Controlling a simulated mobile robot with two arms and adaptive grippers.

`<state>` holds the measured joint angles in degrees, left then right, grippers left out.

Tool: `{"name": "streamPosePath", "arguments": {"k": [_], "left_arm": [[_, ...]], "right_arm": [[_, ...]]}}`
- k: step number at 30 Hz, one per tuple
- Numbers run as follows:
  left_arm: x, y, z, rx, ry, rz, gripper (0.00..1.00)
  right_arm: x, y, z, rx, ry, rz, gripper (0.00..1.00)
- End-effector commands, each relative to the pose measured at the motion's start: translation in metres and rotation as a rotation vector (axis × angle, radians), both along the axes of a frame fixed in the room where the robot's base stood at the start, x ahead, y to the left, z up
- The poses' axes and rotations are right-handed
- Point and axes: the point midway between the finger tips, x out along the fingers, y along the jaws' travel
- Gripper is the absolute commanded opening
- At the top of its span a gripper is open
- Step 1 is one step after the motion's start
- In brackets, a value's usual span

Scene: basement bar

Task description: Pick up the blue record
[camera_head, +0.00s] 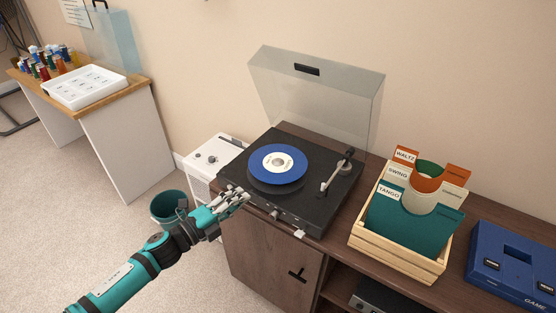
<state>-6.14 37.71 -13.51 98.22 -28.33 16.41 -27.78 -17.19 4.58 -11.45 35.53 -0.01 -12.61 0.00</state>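The blue record (291,177) with a pale centre label lies flat on the platter of a black turntable (318,205). The turntable's clear lid (318,95) stands raised behind it. The tonearm (338,172) is at the platter's right side, clear of the record. My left gripper (243,197) is at the turntable's front left edge, nearer to me than the record and apart from it. It holds nothing that I can see. Its fingers are seen at a slant, so their opening is unclear. My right gripper is out of view.
The turntable sits on a dark wooden cabinet (252,240). A wooden crate (398,254) of record sleeves and a blue game box (515,265) stand to the right. A white unit (204,160) and a teal bin (168,207) are on the left. A side table (128,92) is farther back.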

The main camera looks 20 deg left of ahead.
Motion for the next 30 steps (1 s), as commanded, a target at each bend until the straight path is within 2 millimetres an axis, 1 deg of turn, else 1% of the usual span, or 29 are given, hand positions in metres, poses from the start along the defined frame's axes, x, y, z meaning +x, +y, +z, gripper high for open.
{"name": "streamPosePath", "arguments": {"k": [1, 3, 10, 15, 18, 21, 27, 28, 30], "left_arm": [[0.008, -0.004, 0.002, -0.001, -0.002, 0.001, 0.09], [0.015, -0.008, 0.001, -0.001, -0.001, 0.001, 0.09], [0.029, -0.016, 0.001, -0.001, 0.0, 0.001, 0.09], [0.054, -0.026, 0.003, -0.001, -0.002, 0.002, 0.09], [0.063, -0.032, 0.001, -0.001, 0.0, 0.001, 0.09], [0.068, -0.035, 0.0, 0.001, 0.001, 0.001, 0.09], [0.068, -0.035, -0.001, 0.001, 0.001, 0.001, 0.09], [0.068, -0.035, -0.001, 0.001, 0.001, 0.001, 0.07], [0.068, -0.035, -0.001, 0.001, 0.001, 0.001, 0.0]], "right_arm": [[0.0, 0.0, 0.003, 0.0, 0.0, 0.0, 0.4], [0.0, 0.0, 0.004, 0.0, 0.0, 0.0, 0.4], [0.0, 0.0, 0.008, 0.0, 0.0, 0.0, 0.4], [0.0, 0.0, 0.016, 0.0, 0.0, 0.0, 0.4], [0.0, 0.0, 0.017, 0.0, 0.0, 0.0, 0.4], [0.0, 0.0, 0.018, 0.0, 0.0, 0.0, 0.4], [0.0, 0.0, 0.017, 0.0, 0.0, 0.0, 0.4], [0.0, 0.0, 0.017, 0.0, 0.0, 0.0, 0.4], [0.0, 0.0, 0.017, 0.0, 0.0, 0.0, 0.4]]}}
